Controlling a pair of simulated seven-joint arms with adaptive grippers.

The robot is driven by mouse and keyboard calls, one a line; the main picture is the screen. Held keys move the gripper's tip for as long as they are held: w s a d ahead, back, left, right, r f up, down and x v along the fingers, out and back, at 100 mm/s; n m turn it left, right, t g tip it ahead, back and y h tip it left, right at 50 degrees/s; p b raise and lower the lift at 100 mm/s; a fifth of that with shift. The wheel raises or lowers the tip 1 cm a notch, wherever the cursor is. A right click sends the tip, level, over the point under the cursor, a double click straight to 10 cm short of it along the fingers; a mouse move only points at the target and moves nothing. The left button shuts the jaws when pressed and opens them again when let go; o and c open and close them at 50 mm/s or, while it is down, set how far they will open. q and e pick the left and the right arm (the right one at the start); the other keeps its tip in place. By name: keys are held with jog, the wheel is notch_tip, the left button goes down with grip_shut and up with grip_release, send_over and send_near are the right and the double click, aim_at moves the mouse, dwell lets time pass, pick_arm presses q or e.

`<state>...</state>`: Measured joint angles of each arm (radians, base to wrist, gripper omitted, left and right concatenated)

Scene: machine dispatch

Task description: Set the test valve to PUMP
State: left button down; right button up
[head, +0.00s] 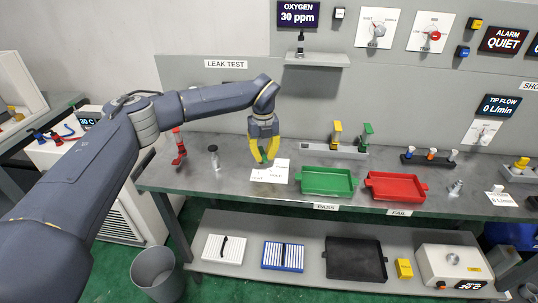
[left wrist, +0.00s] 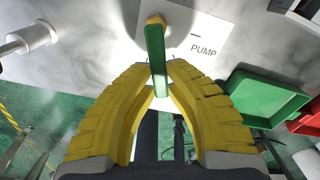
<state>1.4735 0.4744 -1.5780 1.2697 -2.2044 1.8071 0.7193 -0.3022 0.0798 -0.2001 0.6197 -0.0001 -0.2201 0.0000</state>
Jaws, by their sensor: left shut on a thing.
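The test valve is a green lever (left wrist: 155,45) with a brass-coloured pivot (left wrist: 157,20), on a white label plate (left wrist: 208,28) lying on the bench. The word PUMP is printed on the plate to the right of the lever in the left wrist view. The lever runs from the pivot down between my fingers, and PUMP lies off to its side. My left gripper (head: 264,160) has its yellow fingers shut on the lever; they also show in the left wrist view (left wrist: 160,72). In the head view the plate (head: 278,175) lies under the fingers, which largely hide the lever.
A green tray (head: 328,194) labelled PASS stands just right of the plate, with a red tray (head: 396,200) labelled FAIL beyond it. A dark metal fitting (head: 214,157) and a red clamp-like piece (head: 178,155) stand to the left. The LEAK TEST panel (head: 205,90) rises behind.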

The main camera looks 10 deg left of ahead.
pick_arm(q)
jog(key=n, duration=0.2)
jog(key=w+d+n, duration=0.1)
jog(key=shift+d+f+n, duration=0.1)
jog(key=shift+n, duration=0.3)
jog(key=n, duration=0.1)
jog(key=w+d+n, duration=0.1)
jog(key=n, duration=0.1)
jog(key=shift+n, duration=0.3)
jog(key=n, duration=0.1)
jog(key=w+n, duration=0.1)
jog(key=n, duration=0.1)
jog(key=shift+w+d, duration=0.15)
jog(key=shift+w, duration=0.05)
jog(key=shift+w+n, duration=0.3)
jog(key=shift+n, duration=0.5)
jog(key=shift+w+n, duration=0.25)
jog(key=shift+n, duration=0.55)
jog(key=c, duration=1.5)
grip_release()
jog(key=shift+w, duration=0.1)
jog(key=shift+o, duration=0.7)
